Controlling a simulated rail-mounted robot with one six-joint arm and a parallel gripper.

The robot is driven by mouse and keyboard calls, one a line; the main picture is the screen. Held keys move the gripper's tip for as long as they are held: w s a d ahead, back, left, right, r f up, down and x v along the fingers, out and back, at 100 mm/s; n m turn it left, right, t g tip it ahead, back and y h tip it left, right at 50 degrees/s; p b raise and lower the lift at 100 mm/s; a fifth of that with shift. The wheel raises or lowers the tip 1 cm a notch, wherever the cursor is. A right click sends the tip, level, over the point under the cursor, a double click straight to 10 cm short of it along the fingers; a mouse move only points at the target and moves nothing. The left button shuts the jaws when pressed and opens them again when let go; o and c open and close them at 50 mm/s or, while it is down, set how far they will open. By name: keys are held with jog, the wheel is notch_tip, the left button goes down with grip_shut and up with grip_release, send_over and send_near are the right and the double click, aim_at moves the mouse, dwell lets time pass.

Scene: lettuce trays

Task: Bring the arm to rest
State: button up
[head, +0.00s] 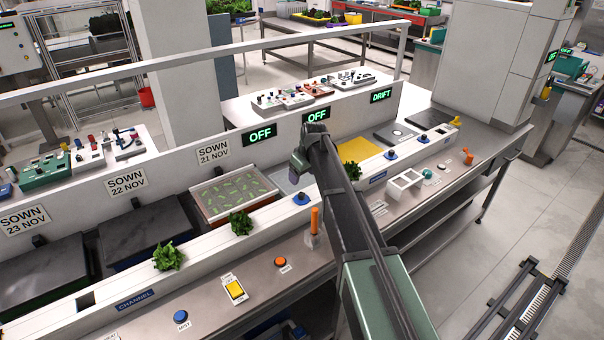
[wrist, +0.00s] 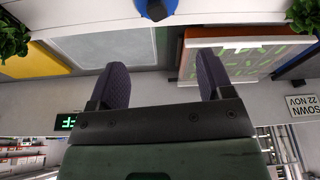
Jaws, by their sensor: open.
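My arm reaches from the lower right of the head view up over the bench. My gripper (head: 299,160) is at its far end, above the channel between the seedling tray and the yellow panel, seen small and partly hidden by the arm. In the wrist view my gripper (wrist: 163,75) shows two dark purple fingers spread wide apart with nothing between them. The right finger overlaps the edge of the seedling tray (wrist: 186,62) in that picture; whether they touch I cannot tell.
The seedling tray (head: 245,207) sits left of my gripper. A blue knob (head: 301,199) and an upright orange-handled tool (head: 314,222) stand nearby. Lettuce plants (head: 240,223) sit along the white channel (head: 205,240). A low wall with OFF signs (head: 259,136) stands behind.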

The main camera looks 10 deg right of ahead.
jog(key=p+v, duration=0.7)
jog(key=v, duration=0.2)
jog(key=shift+a+r, duration=0.1)
jog(key=s+a+m+g+h, duration=0.1)
jog(key=s+m, duration=0.5)
jog(key=s, duration=2.6)
jog(key=shift+a+f+g+h, duration=0.15)
jog(key=shift+f+g+h, duration=0.15)
jog(key=shift+g, duration=0.6)
